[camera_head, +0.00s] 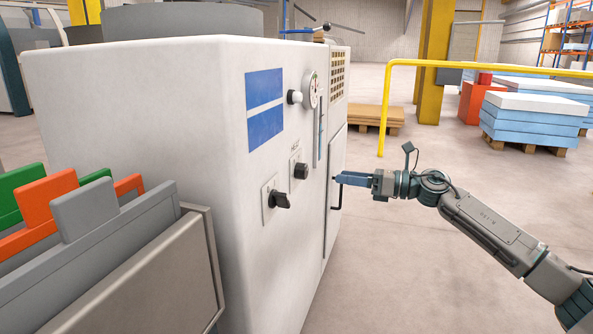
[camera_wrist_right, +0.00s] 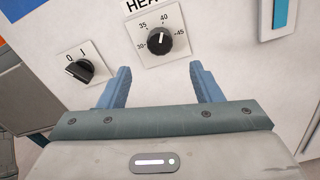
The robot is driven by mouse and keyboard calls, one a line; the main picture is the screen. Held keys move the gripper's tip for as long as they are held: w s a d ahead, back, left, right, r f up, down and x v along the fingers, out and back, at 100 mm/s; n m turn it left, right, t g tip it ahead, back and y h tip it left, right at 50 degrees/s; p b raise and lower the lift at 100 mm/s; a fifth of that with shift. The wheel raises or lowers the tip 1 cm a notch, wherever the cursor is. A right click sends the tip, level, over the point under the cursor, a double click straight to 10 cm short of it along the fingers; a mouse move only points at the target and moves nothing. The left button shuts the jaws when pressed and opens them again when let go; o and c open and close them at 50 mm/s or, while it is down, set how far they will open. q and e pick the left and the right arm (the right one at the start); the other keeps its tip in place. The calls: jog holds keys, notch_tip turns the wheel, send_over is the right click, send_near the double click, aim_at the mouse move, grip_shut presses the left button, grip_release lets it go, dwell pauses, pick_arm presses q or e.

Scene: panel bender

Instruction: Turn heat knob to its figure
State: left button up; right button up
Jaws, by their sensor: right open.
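The heat knob (camera_wrist_right: 160,40) is a round black knob on a white plate marked 30, 35, 40 and 45, under a label that starts "HEA". Its white pointer line points up toward 40. It also shows on the cabinet front in the head view (camera_head: 300,171). My right gripper (camera_wrist_right: 160,85) is open and empty, its blue fingers spread wide below and to either side of the knob, apart from it. In the head view the right gripper (camera_head: 340,180) is just right of the knob, near the panel. My left gripper is not in view.
A black 0/I switch (camera_wrist_right: 80,70) sits left of the heat knob. The white cabinet (camera_head: 130,110) carries a gauge (camera_head: 313,90) and a door handle (camera_head: 338,195). A rack with coloured panels (camera_head: 90,210) stands at the left.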

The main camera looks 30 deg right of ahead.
aim_at(307, 172)
jog(key=shift+p+x, duration=0.3)
jog(key=shift+x, duration=4.85)
jog(key=c, duration=1)
